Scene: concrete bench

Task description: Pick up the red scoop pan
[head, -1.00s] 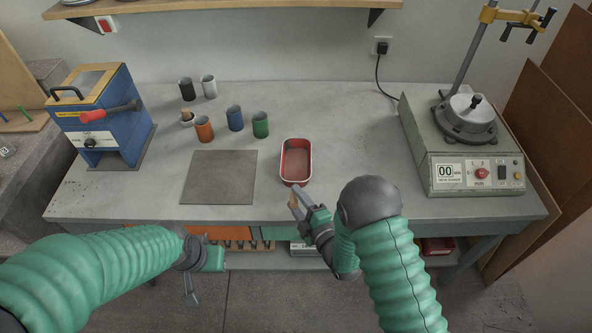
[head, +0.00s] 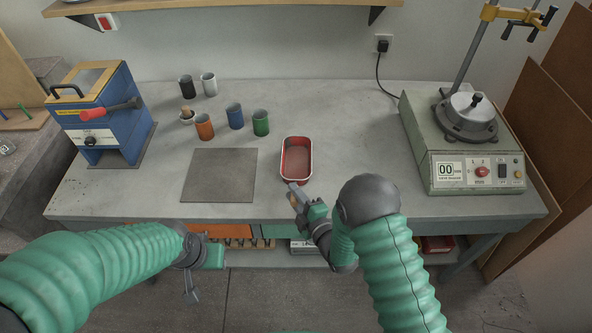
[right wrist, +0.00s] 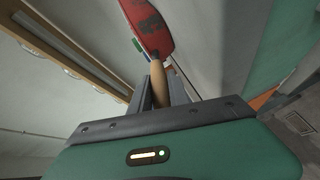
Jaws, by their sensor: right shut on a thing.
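The red scoop pan (head: 296,146) lies on the bench right of centre, its open tray side facing up. In the right wrist view the pan (right wrist: 151,28) shows at the top, with its wooden handle (right wrist: 160,84) running down between my fingers. My right gripper (head: 295,192) is at the pan's near end, shut on the handle. In the head view the fingers hide most of the handle. I cannot tell whether the pan still touches the bench. My left gripper (head: 191,289) hangs below the bench's front edge, away from the pan; its fingers are too unclear to judge.
A grey square plate (head: 218,175) lies left of the pan. Several coloured cups (head: 235,117) stand behind it. A blue machine (head: 100,115) is at the left, a sieve shaker (head: 462,150) at the right. The bench between pan and shaker is clear.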

